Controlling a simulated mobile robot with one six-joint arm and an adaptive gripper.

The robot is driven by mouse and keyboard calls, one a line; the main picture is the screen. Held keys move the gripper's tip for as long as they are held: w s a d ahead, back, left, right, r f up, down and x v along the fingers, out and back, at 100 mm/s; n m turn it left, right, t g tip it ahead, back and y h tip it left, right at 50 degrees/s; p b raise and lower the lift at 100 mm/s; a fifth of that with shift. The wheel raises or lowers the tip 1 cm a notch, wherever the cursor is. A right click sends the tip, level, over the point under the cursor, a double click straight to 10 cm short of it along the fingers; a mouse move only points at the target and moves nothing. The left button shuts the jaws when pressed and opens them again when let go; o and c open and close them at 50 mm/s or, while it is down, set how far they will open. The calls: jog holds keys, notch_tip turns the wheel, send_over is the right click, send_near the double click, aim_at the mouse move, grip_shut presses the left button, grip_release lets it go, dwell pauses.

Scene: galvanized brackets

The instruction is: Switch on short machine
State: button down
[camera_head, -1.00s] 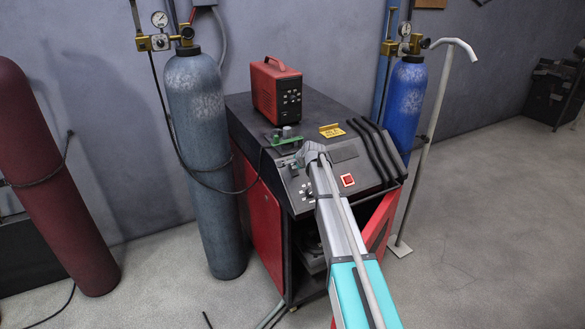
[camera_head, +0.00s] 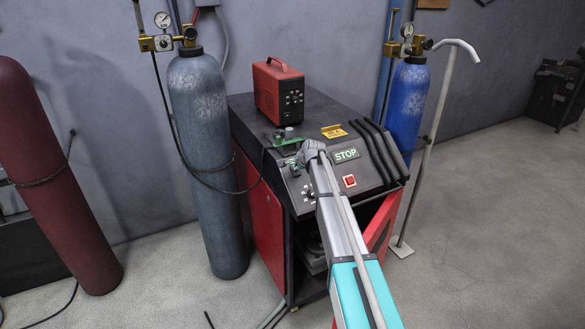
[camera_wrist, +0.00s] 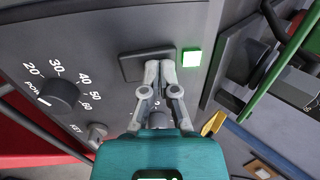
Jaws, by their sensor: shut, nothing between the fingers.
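The short machine (camera_head: 262,232) is a black and red cabinet with a sloped control panel. Its panel display (camera_head: 345,155) is lit and reads STOP. A red square button (camera_head: 349,181) sits below the display. My gripper (camera_wrist: 159,66) is shut and empty, its fingertips at a dark rectangular switch plate (camera_wrist: 146,64) on the panel; I cannot tell if they touch it. A small square lamp (camera_wrist: 193,57) beside the plate glows green. A power knob (camera_wrist: 60,96) and a key switch (camera_wrist: 96,132) are left of the gripper. In the head view my arm hides part of the panel.
A red box-shaped unit (camera_head: 278,90) stands on the cabinet top, with a green-handled item (camera_head: 288,136) near the panel. Gas cylinders stand left (camera_head: 205,160) and right (camera_head: 407,105) of the cabinet.

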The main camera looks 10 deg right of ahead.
jog(key=shift+s+d+f, duration=0.15)
jog(key=shift+s+f, duration=0.05)
jog(key=shift+s, duration=0.4)
jog(key=shift+r, duration=0.1)
jog(key=shift+p+v, duration=0.8)
jog(key=shift+v, duration=0.2)
jog(key=w+r+p+v, duration=0.1)
jog(key=w+p+v, duration=0.1)
jog(key=p+v, duration=0.8)
jog(key=shift+s+r, duration=0.6)
jog(key=shift+r, duration=0.4)
jog(key=s+a+f+n+g+h+b, duration=0.1)
jog(key=s+f+n+g+b, duration=0.1)
jog(key=s, duration=1)
jog(key=s+a+f+n+g+b, duration=0.1)
jog(key=s+f+n+g+b, duration=0.2)
jog(key=s+f+n, duration=0.4)
jog(key=s+a+f+n+g+h+b, duration=0.1)
jog(key=s+a+f+n+g+b, duration=0.1)
jog(key=s, duration=1.7)
notch_tip(320, 180, down, 4)
jog(key=n+g+b, duration=0.1)
jog(key=n+b, duration=0.1)
jog(key=n, duration=0.1)
jog(key=shift+r+h+b, duration=0.2)
jog(key=shift+h+b, duration=0.1)
jog(key=shift+b, duration=0.1)
